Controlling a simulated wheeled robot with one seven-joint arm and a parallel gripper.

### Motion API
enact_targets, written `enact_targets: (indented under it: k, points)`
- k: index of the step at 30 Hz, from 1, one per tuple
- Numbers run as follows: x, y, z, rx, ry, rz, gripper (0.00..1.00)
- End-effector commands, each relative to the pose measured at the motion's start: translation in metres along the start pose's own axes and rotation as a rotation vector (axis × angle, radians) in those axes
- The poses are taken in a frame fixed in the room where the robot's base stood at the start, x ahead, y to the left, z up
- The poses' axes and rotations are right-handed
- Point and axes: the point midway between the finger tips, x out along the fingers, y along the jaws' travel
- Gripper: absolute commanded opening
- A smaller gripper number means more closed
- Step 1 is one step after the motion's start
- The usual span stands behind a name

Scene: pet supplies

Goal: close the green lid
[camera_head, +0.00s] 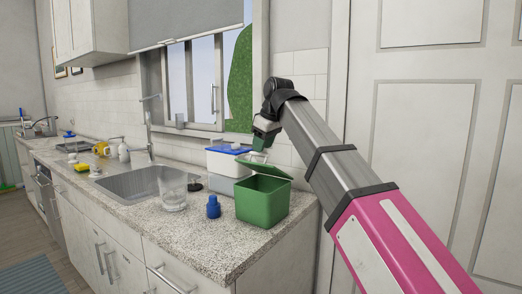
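The green container (262,204) stands on the counter near its right end, with its top open. Its green lid (268,170) is raised and tilted above the back of the opening. My gripper (259,148) points down just above the lid, close to its upper edge. The fingers are small and partly merge with the lid, so I cannot tell whether they touch it or are open or shut.
A blue-lidded container (228,150) stands behind the green one. A clear glass (173,194) and a blue bottle (213,207) stand left of it. A sink (136,184) is further left. The counter's front edge (215,275) is clear.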

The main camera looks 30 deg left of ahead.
Motion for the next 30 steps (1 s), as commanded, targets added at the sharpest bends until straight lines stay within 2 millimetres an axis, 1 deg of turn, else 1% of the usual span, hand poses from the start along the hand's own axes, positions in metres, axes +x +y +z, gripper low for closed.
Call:
enact_targets:
  k: [1, 6, 17, 18, 20, 21, 30]
  points:
    - [0.006, 0.0, 0.0, 0.0, 0.0, 0.0, 0.4]
    - [0.019, 0.0, 0.0, 0.0, 0.0, 0.0, 0.4]
    - [0.023, 0.0, 0.0, 0.0, 0.001, 0.0, 0.4]
    - [0.023, 0.0, 0.0, 0.0, 0.001, 0.0, 0.27]
    - [0.023, 0.0, 0.0, 0.0, 0.001, 0.0, 0.07]
    - [0.023, 0.0, 0.0, 0.0, 0.001, 0.0, 0.0]
    - [0.024, -0.004, 0.001, -0.009, 0.002, 0.018, 0.0]
